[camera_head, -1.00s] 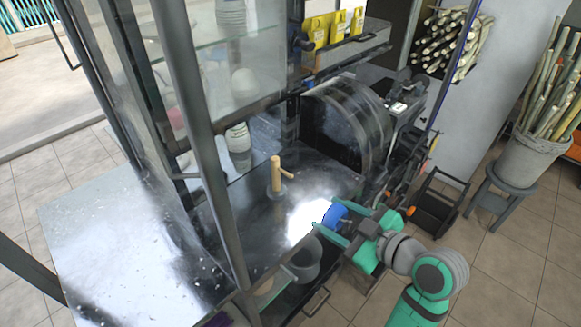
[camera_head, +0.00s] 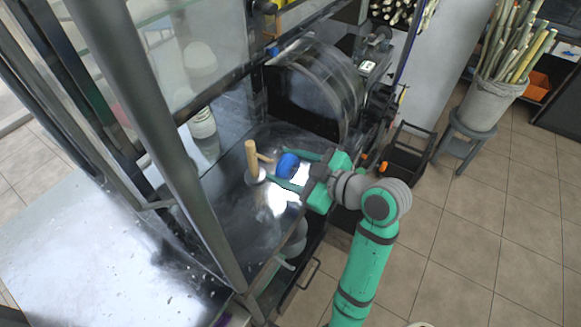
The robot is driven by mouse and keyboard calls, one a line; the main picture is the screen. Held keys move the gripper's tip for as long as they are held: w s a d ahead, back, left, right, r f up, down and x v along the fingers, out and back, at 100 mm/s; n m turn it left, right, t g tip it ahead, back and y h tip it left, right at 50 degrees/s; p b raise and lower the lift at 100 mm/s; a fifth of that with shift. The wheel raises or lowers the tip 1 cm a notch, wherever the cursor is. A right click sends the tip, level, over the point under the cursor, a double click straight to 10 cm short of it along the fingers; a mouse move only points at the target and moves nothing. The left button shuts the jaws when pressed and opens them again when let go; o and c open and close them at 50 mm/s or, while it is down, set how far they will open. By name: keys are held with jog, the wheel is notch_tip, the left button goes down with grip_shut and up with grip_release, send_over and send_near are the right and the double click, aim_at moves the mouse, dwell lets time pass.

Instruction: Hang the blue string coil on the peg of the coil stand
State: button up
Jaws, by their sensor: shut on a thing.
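The coil stand (camera_head: 251,158) is a wooden post on a round grey base, with a short peg (camera_head: 265,158) sticking out to the right. It stands on the dark shiny counter. The blue string coil (camera_head: 287,165) is held between the fingers of my gripper (camera_head: 288,170), a little to the right of the peg and apart from it. My gripper is shut on the coil, with green fingers on both sides of it. The coil appears to be above the counter; its exact height is hard to tell.
The press drum (camera_head: 315,90) stands behind the coil stand. A metal frame post (camera_head: 175,130) rises at the left, near the stand. Stacked cups (camera_head: 203,130) show behind glass. A grey bucket of canes (camera_head: 490,100) sits on a stool at right. The counter (camera_head: 225,215) in front is clear.

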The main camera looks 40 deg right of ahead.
aim_at(268, 160)
jog(key=shift+w+a+f, duration=0.1)
jog(key=shift+w+a, duration=0.3)
jog(key=shift+w, duration=0.55)
jog(key=shift+w+a+f, duration=0.1)
jog(key=shift+w+a, duration=0.25)
jog(key=shift+w, duration=0.6)
jog(key=shift+w+a+f, duration=0.1)
jog(key=shift+w+a, duration=0.3)
jog(key=shift+w, duration=0.55)
jog(key=shift+w+a+f, duration=0.15)
jog(key=shift+w+f, duration=0.1)
jog(key=shift+w, duration=0.3)
jog(key=shift+w+a+f, duration=0.15)
jog(key=shift+w+a, duration=0.05)
jog(key=shift+d, duration=0.15)
jog(key=shift+s+d, duration=0.1)
jog(key=shift+s, duration=0.05)
jog(key=o, duration=1.6)
jog(key=shift+c, duration=0.2)
